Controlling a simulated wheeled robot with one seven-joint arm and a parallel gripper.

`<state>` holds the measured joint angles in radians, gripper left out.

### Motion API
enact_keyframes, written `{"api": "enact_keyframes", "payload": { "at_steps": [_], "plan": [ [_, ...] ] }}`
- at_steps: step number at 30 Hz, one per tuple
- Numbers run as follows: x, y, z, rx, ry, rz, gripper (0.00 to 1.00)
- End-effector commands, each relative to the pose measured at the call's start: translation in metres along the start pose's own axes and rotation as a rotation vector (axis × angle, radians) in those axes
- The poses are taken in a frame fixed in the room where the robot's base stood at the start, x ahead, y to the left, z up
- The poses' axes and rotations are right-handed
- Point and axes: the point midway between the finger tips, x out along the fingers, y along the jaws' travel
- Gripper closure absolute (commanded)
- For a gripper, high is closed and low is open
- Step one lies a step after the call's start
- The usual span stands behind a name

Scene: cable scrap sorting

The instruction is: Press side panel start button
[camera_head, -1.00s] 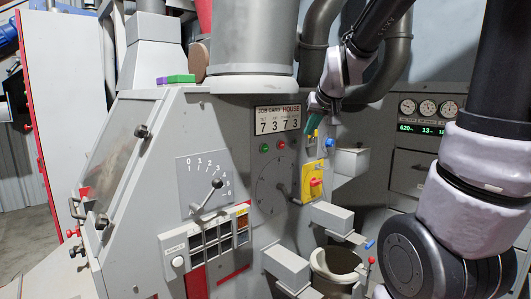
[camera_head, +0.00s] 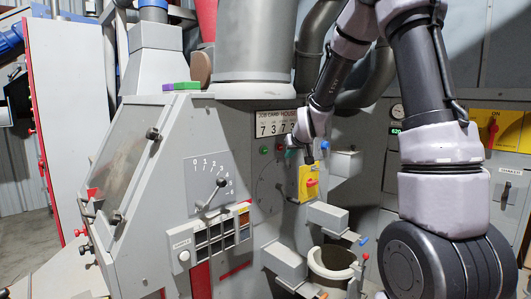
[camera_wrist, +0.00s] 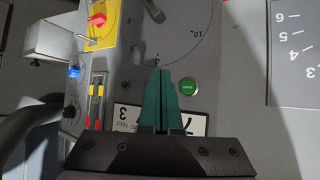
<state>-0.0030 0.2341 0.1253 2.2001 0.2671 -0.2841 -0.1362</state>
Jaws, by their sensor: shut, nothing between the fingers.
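A green button (camera_head: 264,150) sits on the grey machine's panel below the job card sign. In the wrist view the green button (camera_wrist: 188,87) lies just right of my fingertips, with a clear ring around it. My gripper (camera_wrist: 160,72) is shut and empty, its two green fingers together and pointing at the panel. In the head view my gripper (camera_head: 308,160) hangs in front of the panel, right of the green button. I cannot tell whether the fingertips touch the panel.
A yellow plate with a red switch (camera_head: 311,183) is below my gripper. A blue button (camera_wrist: 74,72) and a red-yellow slider (camera_wrist: 96,95) are left in the wrist view. The job card sign (camera_head: 275,123) is above. Grey boxes (camera_head: 328,216) jut out lower down.

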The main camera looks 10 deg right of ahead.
Motion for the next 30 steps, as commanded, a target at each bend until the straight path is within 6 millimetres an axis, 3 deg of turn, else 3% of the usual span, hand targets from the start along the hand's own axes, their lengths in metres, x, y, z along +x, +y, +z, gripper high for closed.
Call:
{"api": "enact_keyframes", "payload": {
  "at_steps": [8, 21, 30],
  "plan": [
    [0.011, -0.009, -0.007, 0.0, -0.002, -0.002, 1.0],
    [0.052, -0.038, -0.037, 0.0, -0.002, -0.001, 1.0],
    [0.061, -0.045, -0.044, 0.0, -0.001, 0.0, 1.0]
  ]
}}
